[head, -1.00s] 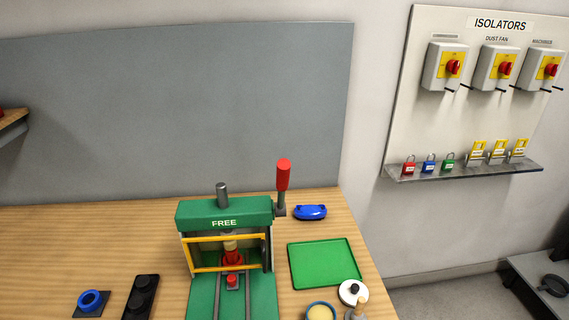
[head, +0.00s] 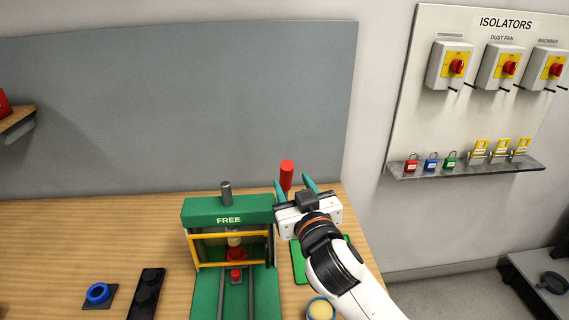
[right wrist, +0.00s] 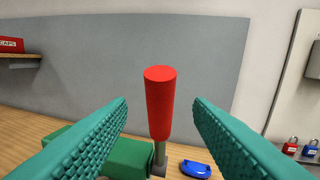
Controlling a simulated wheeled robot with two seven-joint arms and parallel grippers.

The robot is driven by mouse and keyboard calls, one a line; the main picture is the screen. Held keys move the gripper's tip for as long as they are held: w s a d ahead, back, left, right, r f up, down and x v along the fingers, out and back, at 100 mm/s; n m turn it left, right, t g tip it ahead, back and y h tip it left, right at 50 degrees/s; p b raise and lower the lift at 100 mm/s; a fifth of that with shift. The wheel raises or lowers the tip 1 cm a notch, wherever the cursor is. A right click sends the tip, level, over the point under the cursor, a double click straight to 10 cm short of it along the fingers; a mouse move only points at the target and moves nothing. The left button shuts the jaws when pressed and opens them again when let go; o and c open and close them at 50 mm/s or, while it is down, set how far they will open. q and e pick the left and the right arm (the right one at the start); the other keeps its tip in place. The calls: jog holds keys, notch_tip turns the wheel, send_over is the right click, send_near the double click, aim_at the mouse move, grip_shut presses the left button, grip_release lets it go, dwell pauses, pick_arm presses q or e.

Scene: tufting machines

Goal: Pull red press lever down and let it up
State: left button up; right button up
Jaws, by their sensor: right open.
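The red press lever (head: 286,174) stands upright at the right side of the green press (head: 228,211) marked FREE. In the right wrist view the red lever grip (right wrist: 160,104) stands between my fingers, with room on both sides. My right gripper (head: 295,186) is open around or just in front of the lever; I cannot tell how far the fingers reach past it. The lever's lower part is hidden by my gripper in the head view, but its grey stem (right wrist: 160,153) shows in the right wrist view. My left gripper is not in view.
A yellow guard frame (head: 232,265) spans the press front. A green tray (head: 299,262) is partly hidden under my right arm. A blue object (right wrist: 196,168) lies right of the lever.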

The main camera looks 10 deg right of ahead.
aim_at(285, 189)
jog(key=w, duration=0.2)
jog(key=w+p, duration=0.1)
jog(key=w, duration=0.1)
jog(key=w+a, duration=0.1)
jog(key=w, duration=0.2)
jog(key=shift+a+p, duration=0.1)
jog(key=shift+p, duration=0.2)
grip_shut()
